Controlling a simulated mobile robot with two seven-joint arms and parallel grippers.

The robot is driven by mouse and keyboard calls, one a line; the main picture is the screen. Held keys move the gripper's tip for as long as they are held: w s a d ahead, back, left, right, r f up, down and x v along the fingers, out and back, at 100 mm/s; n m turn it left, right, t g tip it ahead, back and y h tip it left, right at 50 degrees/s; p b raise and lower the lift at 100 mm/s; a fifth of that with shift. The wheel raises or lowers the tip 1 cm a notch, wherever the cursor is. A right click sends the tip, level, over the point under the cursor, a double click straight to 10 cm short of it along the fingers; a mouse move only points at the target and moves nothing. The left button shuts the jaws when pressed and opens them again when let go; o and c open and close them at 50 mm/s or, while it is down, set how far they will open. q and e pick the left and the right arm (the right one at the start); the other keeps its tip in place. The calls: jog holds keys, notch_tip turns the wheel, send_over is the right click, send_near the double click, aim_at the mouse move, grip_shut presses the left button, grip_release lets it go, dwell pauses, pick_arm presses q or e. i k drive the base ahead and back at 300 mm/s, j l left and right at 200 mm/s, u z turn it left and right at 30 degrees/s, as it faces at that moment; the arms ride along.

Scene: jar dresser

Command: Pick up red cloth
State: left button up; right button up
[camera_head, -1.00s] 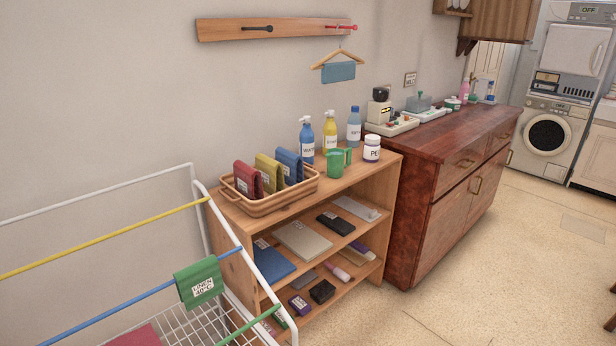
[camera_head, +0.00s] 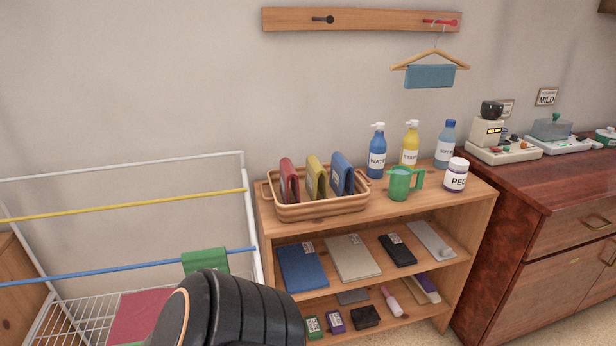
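A red folded cloth (camera_head: 289,181) stands upright at the left end of a wicker basket (camera_head: 322,209) on top of the wooden shelf. A yellow cloth (camera_head: 316,177) and a blue cloth (camera_head: 342,174) stand beside it in the same basket. Another red cloth-like piece (camera_head: 142,318) lies flat low on the drying rack. A black rounded part of my arm covers the bottom centre-left of the head view. Neither gripper's fingers show.
The white drying rack (camera_head: 251,212) with a green cloth (camera_head: 205,261) stands left. A hanger with a blue cloth (camera_head: 430,76) hangs above the shelf.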

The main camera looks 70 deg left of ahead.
aim_at(287, 173)
jog(key=i+u, duration=0.25)
jog(key=u, duration=0.15)
jog(key=i+u, duration=0.55)
jog(key=u, duration=0.3)
